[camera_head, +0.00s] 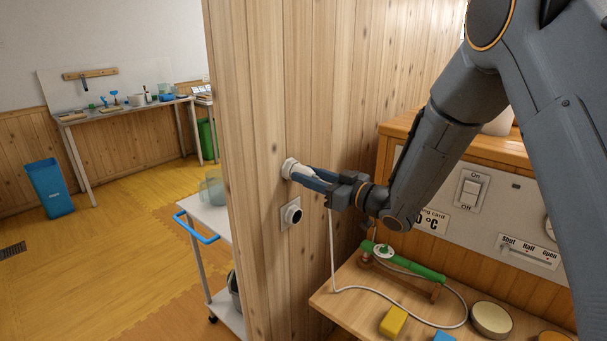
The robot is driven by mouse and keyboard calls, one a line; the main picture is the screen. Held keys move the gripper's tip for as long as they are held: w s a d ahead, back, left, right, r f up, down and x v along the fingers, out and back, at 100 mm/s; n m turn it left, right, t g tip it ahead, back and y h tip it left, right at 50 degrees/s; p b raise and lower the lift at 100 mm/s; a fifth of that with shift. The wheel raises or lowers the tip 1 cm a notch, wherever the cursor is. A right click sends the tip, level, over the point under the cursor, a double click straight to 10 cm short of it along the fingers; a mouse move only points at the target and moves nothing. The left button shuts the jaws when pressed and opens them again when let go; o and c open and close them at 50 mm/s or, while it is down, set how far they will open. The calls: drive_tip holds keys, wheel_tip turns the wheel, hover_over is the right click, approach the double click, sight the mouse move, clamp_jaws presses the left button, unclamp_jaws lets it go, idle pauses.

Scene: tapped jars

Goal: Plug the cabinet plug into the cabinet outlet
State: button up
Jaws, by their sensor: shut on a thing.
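My gripper (312,177) reaches in from the right and is shut on the white cabinet plug (290,168). The plug's round head sticks out to the left of the fingertips, and the fingers partly hide its body. In the picture the plug is just above the outlet, apart from the socket. I cannot tell whether the plug touches the panel. A white cord (332,250) hangs below my gripper down to the bench.
A control panel with an On/Off switch (471,192) stands behind. A white cart (205,222) with a blue handle is left of the panel.

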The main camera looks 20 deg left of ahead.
sight(319, 179)
drive_tip(key=shift+s+d, duration=0.1)
drive_tip(key=shift+d, duration=0.4)
idle(0.4)
drive_tip(key=shift+v, duration=1.05)
drive_tip(key=shift+p, duration=0.3)
drive_tip(key=v, duration=0.6)
drive_tip(key=shift+p, duration=0.45)
drive_tip(key=shift+s+d, duration=0.1)
drive_tip(key=w+a+f+b, duration=0.1)
drive_tip(key=a+f+b, duration=0.2)
drive_tip(key=f+b, duration=0.7)
drive_tip(key=shift+w+a+f, duration=0.25)
drive_tip(key=shift+a+f, duration=0.1)
drive_tip(key=shift+f, duration=2.1)
drive_tip(key=shift+a, duration=0.1)
